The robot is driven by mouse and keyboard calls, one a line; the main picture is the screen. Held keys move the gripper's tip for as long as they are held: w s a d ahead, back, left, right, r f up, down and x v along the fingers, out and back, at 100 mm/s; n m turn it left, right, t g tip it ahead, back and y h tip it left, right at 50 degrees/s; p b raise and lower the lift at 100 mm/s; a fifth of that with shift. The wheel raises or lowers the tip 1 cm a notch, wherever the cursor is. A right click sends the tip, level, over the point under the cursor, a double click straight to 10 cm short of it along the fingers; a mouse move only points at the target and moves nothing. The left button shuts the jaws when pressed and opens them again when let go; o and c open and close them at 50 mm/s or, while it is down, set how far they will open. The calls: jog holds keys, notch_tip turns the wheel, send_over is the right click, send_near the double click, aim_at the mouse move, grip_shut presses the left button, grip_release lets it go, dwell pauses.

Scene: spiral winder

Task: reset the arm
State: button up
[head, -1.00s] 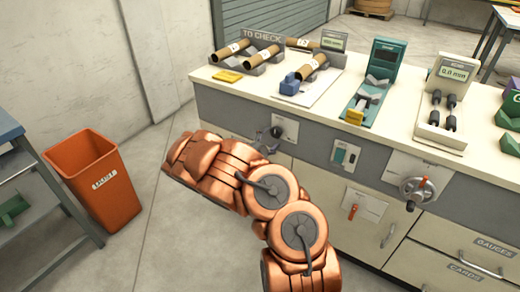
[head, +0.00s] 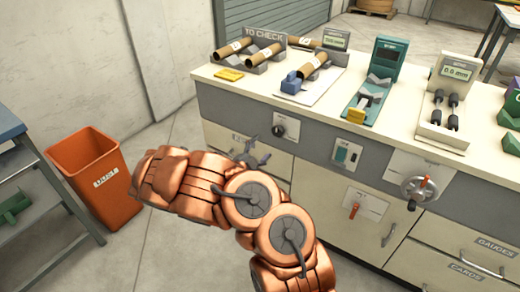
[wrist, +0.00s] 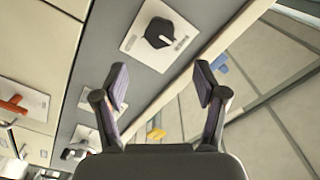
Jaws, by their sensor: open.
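My copper-coloured arm (head: 215,185) is bent in front of the bench. My gripper (head: 262,147) is small and partly behind the arm in the head view, just left of and below the black rotary knob (head: 279,130) on the grey bench front. In the wrist view my gripper (wrist: 161,85) has its two padded fingers spread wide with nothing between them. The knob (wrist: 160,33) on its white plate shows beyond the fingers, apart from them.
The bench top (head: 235,92) holds brown tubes (head: 316,65) and several gauges. A red-handled lever (head: 354,210) and a crank wheel (head: 419,189) stick out of the bench front. An orange bin (head: 100,180) stands left; the floor between it and the bench is clear.

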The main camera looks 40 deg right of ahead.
dwell(0.6)
jog(key=s+d+r+m+g, duration=0.2)
jog(key=s+r+m+g, duration=0.5)
jog(key=s+r+m, duration=0.65)
jog(key=s+a+r+m+g+y, duration=0.2)
jog(key=s+a+m+g+y, duration=0.15)
jog(key=s+m, duration=0.8)
jog(key=s+a+f+m+t+y, duration=0.1)
jog(key=s+a+m+y, duration=0.35)
jog(key=a+m, duration=0.4)
jog(key=s+a+f+m+t+y, duration=0.1)
jog(key=s+a+m+y, duration=0.35)
jog(key=a, duration=0.75)
jog(key=s+a+f+m+t+y, duration=0.1)
jog(key=s+a+m+y, duration=0.1)
jog(key=a+m+y, duration=0.55)
notch_tip(320, 180, up, 14)
jog(key=a+m+h+p, duration=0.1)
jog(key=a+h+p, duration=0.1)
jog(key=p, duration=1.1)
jog(key=shift+w+a+r+h, duration=0.25)
jog(key=shift+w+h, duration=0.1)
jog(key=shift+h, duration=0.05)
